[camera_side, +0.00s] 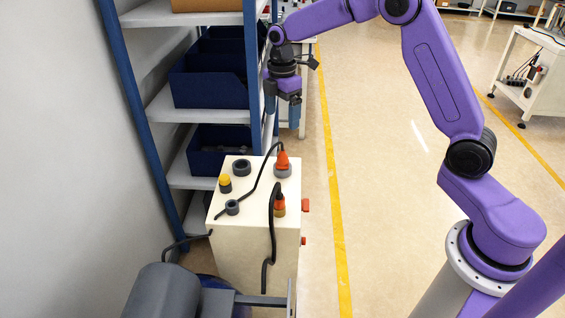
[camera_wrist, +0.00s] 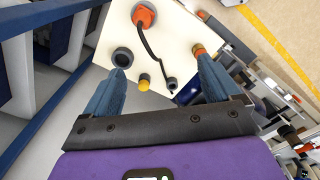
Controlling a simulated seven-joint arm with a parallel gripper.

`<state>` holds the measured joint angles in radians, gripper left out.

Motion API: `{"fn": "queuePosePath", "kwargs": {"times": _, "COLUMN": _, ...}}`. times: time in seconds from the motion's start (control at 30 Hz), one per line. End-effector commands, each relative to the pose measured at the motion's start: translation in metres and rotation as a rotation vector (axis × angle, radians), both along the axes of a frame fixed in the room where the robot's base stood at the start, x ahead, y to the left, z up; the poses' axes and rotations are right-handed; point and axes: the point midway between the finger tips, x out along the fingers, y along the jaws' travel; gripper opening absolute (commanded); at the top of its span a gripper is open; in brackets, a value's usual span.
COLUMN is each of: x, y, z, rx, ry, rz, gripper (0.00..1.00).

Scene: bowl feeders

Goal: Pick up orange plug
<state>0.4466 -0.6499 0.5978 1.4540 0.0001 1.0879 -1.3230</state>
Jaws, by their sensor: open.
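An orange plug (camera_side: 282,161) stands upright in a grey socket on the cream box (camera_side: 262,180), with a black cable from its top. It also shows in the wrist view (camera_wrist: 144,15). A second orange plug (camera_side: 279,203) with a brownish base sits nearer the box's front edge, with its own black cable; it shows in the wrist view (camera_wrist: 198,48) near the right fingertip. My gripper (camera_side: 283,108) is open and empty, pointing down above and behind the box. In the wrist view my gripper (camera_wrist: 161,68) has its fingers spread wide, with box fittings visible between them.
A grey socket (camera_side: 241,167), a yellow button (camera_side: 224,181) and a small socket (camera_side: 232,207) share the box top. The shelf rack (camera_side: 180,105) with blue bins stands close on the left. Open floor (camera_side: 375,150) lies to the right. A grey motor-like body (camera_side: 168,290) is in front.

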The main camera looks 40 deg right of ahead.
Motion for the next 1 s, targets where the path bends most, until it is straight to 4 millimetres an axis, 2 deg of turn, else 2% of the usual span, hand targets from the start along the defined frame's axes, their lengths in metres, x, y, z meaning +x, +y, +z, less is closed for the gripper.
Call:
{"fn": "queuePosePath", "kwargs": {"times": 0.1, "x": 0.020, "y": -0.020, "z": -0.010, "rx": 0.000, "ry": 0.002, "rz": 0.026, "gripper": 0.90}}
{"fn": "queuePosePath", "kwargs": {"times": 0.23, "x": 0.028, "y": -0.030, "z": -0.014, "rx": -0.001, "ry": 0.003, "rz": 0.043, "gripper": 0.90}}
{"fn": "queuePosePath", "kwargs": {"times": 0.37, "x": 0.029, "y": -0.032, "z": -0.026, "rx": -0.001, "ry": 0.005, "rz": 0.047, "gripper": 0.90}}
{"fn": "queuePosePath", "kwargs": {"times": 0.8, "x": 0.028, "y": -0.032, "z": -0.107, "rx": -0.001, "ry": 0.007, "rz": 0.044, "gripper": 0.90}}
{"fn": "queuePosePath", "kwargs": {"times": 1.0, "x": 0.029, "y": -0.031, "z": -0.131, "rx": -0.001, "ry": 0.003, "rz": 0.045, "gripper": 0.90}}
